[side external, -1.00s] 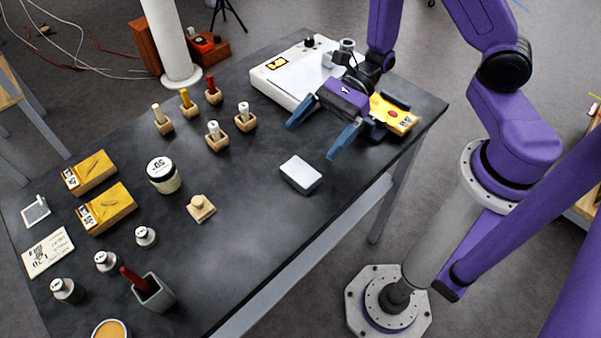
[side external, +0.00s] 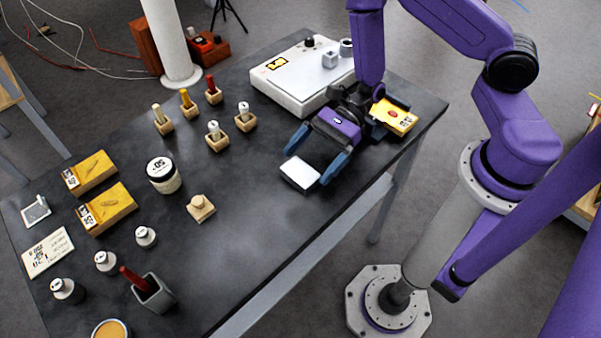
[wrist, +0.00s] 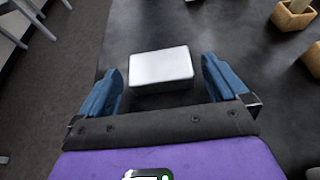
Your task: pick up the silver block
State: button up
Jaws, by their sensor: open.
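The silver block (side external: 300,173) lies flat on the dark table, near its front edge. In the wrist view the silver block (wrist: 161,68) sits ahead of and between my two blue fingers, with gaps at both sides. My gripper (side external: 315,160) is open and empty, its fingertips at the near side of the block. In the wrist view my gripper (wrist: 162,80) shows both fingers spread wider than the block. Whether the fingertips are at the block's height is hard to tell.
A yellow box (side external: 394,116) and a white device (side external: 300,75) stand behind my gripper. Wooden holders with bottles, such as one (side external: 217,140), stand to the left. A wooden knob piece (side external: 200,208) and white jar (side external: 163,175) are further left. The table around the block is clear.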

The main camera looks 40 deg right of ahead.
aim_at(305, 167)
jog(key=shift+x, duration=1.05)
jog(key=shift+r, duration=0.1)
jog(key=c, duration=1)
jog(key=shift+c, duration=0.2)
notch_tip(305, 167, up, 10)
jog(key=w+d+m+t+h, duration=0.1)
jog(key=w+d+m+t, duration=0.2)
jog(key=d, duration=0.6)
jog(key=w+d+m+t+h, duration=0.1)
jog(key=w+d+m+t, duration=0.3)
jog(key=w+d, duration=0.4)
jog(key=d+t, duration=0.1)
jog(key=d, duration=0.1)
jog(key=shift+d+r, duration=0.3)
